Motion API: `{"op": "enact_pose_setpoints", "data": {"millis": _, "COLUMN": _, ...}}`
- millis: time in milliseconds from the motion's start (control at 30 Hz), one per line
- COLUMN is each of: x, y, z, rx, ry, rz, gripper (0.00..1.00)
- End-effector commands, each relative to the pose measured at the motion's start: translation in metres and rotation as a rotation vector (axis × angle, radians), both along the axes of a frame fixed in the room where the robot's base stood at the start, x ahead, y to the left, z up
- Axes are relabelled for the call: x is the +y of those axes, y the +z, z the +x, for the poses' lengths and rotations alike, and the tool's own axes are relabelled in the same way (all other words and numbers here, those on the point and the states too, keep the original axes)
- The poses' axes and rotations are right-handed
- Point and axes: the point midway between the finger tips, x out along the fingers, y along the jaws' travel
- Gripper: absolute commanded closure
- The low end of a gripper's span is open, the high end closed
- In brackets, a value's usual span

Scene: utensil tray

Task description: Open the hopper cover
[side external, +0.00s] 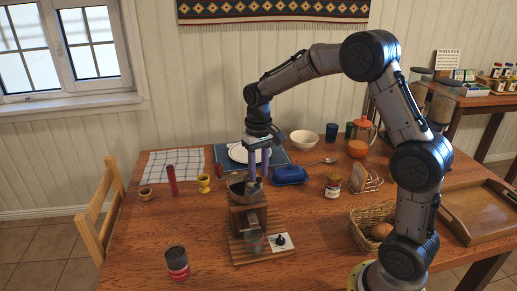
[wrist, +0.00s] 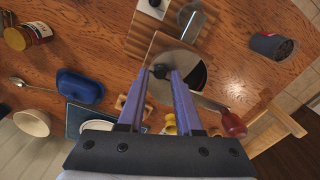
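The grinder (side external: 249,222) is a wooden box mill with a round metal hopper (side external: 238,190) on top. A small dark knob (wrist: 160,71) shows at the hopper, between my fingertips. I cannot tell which part is the cover. My gripper (side external: 258,174) points down at the hopper's right side. Its two purple fingers are apart (wrist: 159,75), with the knob between them; contact is unclear. My fingers hide part of the hopper.
A blue butter dish (side external: 290,174) and a jar (side external: 333,186) stand to the right of the grinder. A yellow egg cup (side external: 204,183) and a red mill (side external: 172,180) stand left. A dark red-based can (side external: 177,263) is at front left. The table front is mostly clear.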

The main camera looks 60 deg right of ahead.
Motion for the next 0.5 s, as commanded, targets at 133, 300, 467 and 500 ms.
{"op": "enact_pose_setpoints", "data": {"millis": 133, "x": 0.0, "y": 0.031, "z": 0.001, "rx": -0.009, "ry": 0.0, "rz": -0.002, "gripper": 0.66}}
{"op": "enact_pose_setpoints", "data": {"millis": 300, "x": 0.0, "y": 0.069, "z": 0.001, "rx": -0.008, "ry": 0.0, "rz": -0.002, "gripper": 0.66}}
{"op": "enact_pose_setpoints", "data": {"millis": 467, "x": 0.0, "y": 0.098, "z": 0.001, "rx": -0.006, "ry": 0.0, "rz": -0.001, "gripper": 0.66}}
{"op": "enact_pose_setpoints", "data": {"millis": 500, "x": 0.0, "y": 0.105, "z": 0.001, "rx": -0.006, "ry": 0.0, "rz": -0.001, "gripper": 0.66}}
